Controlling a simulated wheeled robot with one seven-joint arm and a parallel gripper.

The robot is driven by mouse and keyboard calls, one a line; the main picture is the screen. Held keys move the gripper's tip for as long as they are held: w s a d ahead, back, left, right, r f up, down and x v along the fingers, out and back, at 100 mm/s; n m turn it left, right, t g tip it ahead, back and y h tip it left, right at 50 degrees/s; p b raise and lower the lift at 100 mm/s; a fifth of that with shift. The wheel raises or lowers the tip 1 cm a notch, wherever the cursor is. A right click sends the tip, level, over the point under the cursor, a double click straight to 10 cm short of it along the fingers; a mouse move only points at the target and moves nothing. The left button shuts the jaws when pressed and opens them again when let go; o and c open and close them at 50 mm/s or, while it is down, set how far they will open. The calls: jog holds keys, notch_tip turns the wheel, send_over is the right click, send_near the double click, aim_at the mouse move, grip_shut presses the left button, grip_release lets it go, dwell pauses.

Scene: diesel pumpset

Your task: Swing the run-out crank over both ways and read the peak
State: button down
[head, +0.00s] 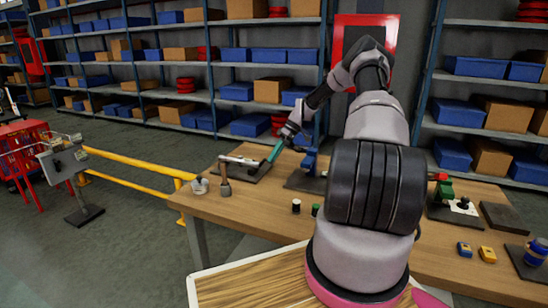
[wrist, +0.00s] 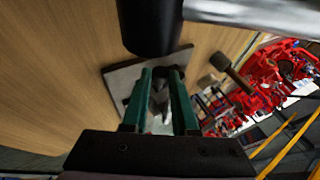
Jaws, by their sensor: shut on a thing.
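The run-out fixture stands at the left end of the workbench, with a pale shaft (head: 240,161) over a dark base plate (head: 253,175). My gripper (head: 275,152), with green fingers, is at the right end of that shaft. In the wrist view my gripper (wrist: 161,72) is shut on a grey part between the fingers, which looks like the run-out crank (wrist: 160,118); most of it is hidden. A black cylinder (wrist: 150,25) and a silver bar (wrist: 250,12) of the fixture show just beyond the fingers. No dial reading is legible.
A mallet-like tool (head: 225,181) and a small metal item (head: 201,186) lie left of the fixture on the workbench (head: 262,215). A blue device (head: 309,160) stands close to its right. Yellow rails (head: 135,162) and a grey stand (head: 65,160) are on the left floor.

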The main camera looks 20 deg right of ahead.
jog(key=c, duration=0.7)
grip_release()
jog(key=shift+d, duration=0.1)
jog(key=v, duration=1)
jog(key=shift+d+r, duration=0.2)
jog(key=shift+r, duration=0.05)
